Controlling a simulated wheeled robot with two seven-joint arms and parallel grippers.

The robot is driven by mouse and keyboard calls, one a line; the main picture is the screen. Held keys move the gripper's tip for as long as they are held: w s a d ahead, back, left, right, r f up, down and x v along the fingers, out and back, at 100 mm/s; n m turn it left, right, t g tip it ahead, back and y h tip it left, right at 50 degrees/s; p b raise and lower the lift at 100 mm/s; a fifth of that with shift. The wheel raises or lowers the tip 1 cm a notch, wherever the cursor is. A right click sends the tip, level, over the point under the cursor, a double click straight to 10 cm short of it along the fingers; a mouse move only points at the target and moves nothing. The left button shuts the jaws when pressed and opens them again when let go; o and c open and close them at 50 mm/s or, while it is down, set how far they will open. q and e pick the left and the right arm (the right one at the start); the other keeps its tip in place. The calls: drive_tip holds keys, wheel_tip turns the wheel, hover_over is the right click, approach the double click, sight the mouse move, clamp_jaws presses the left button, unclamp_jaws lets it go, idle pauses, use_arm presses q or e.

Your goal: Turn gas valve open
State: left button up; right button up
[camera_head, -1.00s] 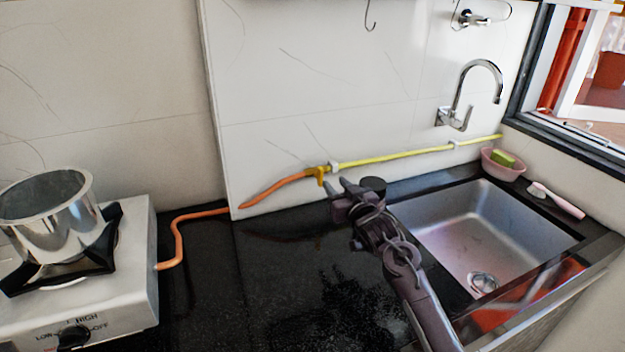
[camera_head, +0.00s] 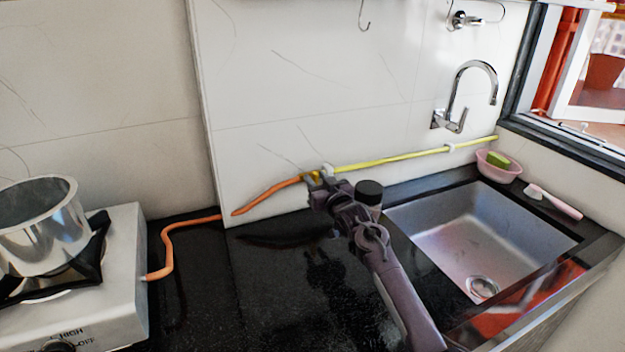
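The yellow gas valve (camera_head: 309,177) sits on the wall where the orange hose (camera_head: 265,193) meets the yellow pipe (camera_head: 400,156). My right gripper (camera_head: 317,182) is at the valve, its fingers pointing to the wall and partly covering the valve's lower part and handle. The two fingertips look spread to either side of the handle, but I cannot tell whether they touch it. My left gripper is out of view.
A gas stove (camera_head: 120,290) with a steel pot (camera_head: 45,225) stands at the left. A sink (camera_head: 480,235) lies at the right under a tap (camera_head: 465,95). A pink bowl (camera_head: 498,170) and a brush (camera_head: 555,201) are beside it. The black counter (camera_head: 260,290) between is clear.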

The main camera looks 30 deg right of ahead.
drive_tip(key=shift+f, duration=0.1)
clamp_jaws()
drive_tip(key=shift+a+f+n, duration=0.15)
drive_tip(key=shift+n, duration=0.15)
drive_tip(key=n, duration=0.5)
drive_tip(key=f+n+b, duration=0.1)
drive_tip(key=n, duration=0.5)
drive_tip(key=a+n+b, duration=0.1)
drive_tip(key=n, duration=0.5)
drive_tip(key=shift+f, duration=0.25)
drive_tip(key=shift+r, duration=0.1)
idle(0.3)
